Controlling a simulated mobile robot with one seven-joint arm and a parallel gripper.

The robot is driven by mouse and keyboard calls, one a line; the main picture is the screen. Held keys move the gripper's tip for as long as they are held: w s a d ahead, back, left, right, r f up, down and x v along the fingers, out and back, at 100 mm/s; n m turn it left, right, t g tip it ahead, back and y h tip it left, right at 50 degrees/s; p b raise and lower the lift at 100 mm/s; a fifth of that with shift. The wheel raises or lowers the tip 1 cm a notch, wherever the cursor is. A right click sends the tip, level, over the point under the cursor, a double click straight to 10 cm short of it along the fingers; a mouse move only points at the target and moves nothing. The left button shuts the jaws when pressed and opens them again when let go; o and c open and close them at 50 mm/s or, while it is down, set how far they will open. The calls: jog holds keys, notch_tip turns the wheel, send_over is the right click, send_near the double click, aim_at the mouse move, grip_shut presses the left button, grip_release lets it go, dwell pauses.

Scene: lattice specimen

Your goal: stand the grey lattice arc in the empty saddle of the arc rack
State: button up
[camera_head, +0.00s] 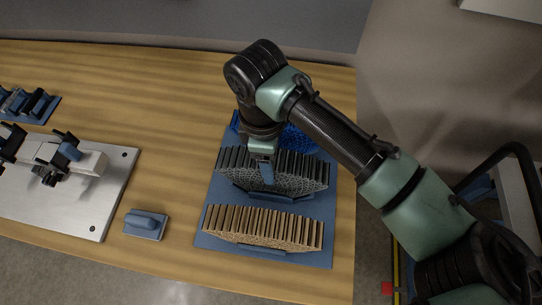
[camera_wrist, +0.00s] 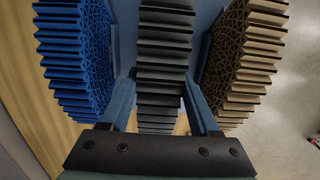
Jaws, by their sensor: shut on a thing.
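The grey lattice arc (camera_head: 300,175) is in the middle of the blue arc rack (camera_head: 322,206), between a blue arc (camera_head: 299,140) and a tan arc (camera_head: 262,228). It stands upright with its ribbed edge up, over or in the middle saddle; I cannot tell if it bears fully on it. My gripper (camera_head: 267,174) reaches down from above and is shut on the grey arc near its middle. In the wrist view the grey arc (camera_wrist: 165,62) runs between the two fingers, with the blue arc (camera_wrist: 75,55) left and the tan arc (camera_wrist: 243,55) right.
A small blue block (camera_head: 145,223) sits on the table left of the rack. A metal plate with a clamp fixture (camera_head: 98,205) lies farther left. A blue holder with dark parts (camera_head: 28,104) is at the far left. The wooden table (camera_head: 150,90) is clear behind.

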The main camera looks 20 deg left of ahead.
jog(key=shift+f+b, duration=0.55)
jog(key=shift+f, duration=0.4)
jog(key=o, duration=1.5)
jog(key=shift+r, duration=0.1)
jog(key=shift+s+a+r+p, duration=0.1)
jog(key=shift+r+p, duration=1.15)
jog(key=shift+a+r+p, duration=0.1)
jog(key=shift+r+p, duration=1.1)
jog(key=shift+r, duration=0.05)
